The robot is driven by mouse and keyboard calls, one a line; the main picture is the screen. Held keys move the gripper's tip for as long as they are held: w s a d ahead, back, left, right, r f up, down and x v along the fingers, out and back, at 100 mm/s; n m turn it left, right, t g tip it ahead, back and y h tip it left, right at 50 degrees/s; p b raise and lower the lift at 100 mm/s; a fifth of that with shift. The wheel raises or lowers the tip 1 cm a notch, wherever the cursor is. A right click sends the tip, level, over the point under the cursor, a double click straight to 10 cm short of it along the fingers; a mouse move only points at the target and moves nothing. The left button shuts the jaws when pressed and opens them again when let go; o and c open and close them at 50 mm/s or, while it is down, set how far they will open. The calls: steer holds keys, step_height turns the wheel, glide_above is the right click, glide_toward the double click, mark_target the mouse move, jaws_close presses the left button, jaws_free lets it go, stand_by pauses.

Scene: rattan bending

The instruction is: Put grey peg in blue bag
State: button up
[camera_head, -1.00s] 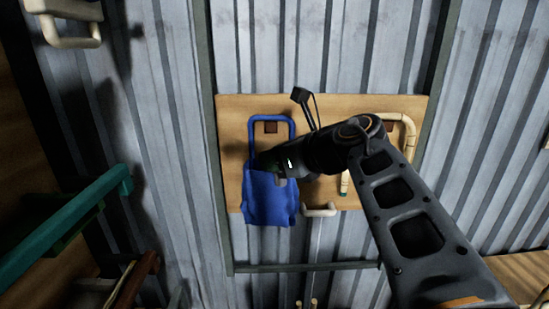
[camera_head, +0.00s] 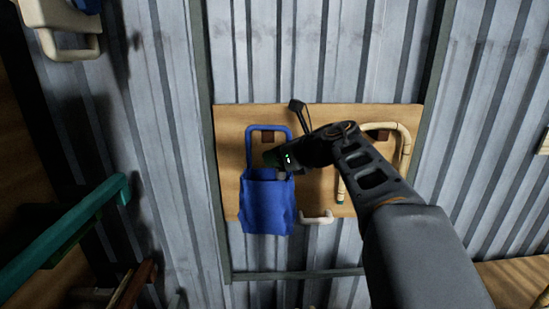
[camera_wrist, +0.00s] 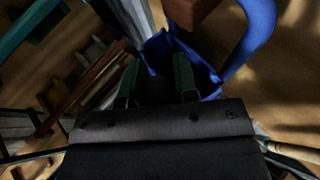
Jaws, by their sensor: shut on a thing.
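The blue bag (camera_head: 267,208) hangs by its loop handle from a brown block on the wooden board. My gripper (camera_head: 271,160) is at the bag's mouth, in front of the handle's lower part. In the wrist view, the dark green fingers (camera_wrist: 156,84) point at the open mouth of the bag (camera_wrist: 206,78). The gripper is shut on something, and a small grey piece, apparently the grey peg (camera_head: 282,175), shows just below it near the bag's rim. The wrist view is too dark to make out the peg. I cannot tell whether any of it is inside the bag.
The wooden board (camera_head: 320,112) is fixed to a corrugated metal wall. A bent rattan cane (camera_head: 407,150) hangs on its right side, partly behind my arm. A pale handle (camera_head: 318,218) is below the board's middle. A teal bar (camera_head: 65,230) juts in at the left.

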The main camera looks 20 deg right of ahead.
steer(key=shift+w+d+f+p, duration=0.1)
steer(key=shift+w+d, duration=0.15)
steer(key=shift+w, duration=0.25)
steer(key=shift+w+d+p, duration=0.15)
steer(key=shift+w+d, duration=0.1)
steer(key=shift+w, duration=0.3)
steer(key=shift+w+d+f+p, duration=0.1)
steer(key=shift+w+d, duration=0.15)
steer(key=shift+w, duration=0.25)
steer(key=o, duration=1)
steer(key=b+v, duration=0.3)
steer(key=v, duration=1.1)
steer(key=shift+w+f, duration=0.1)
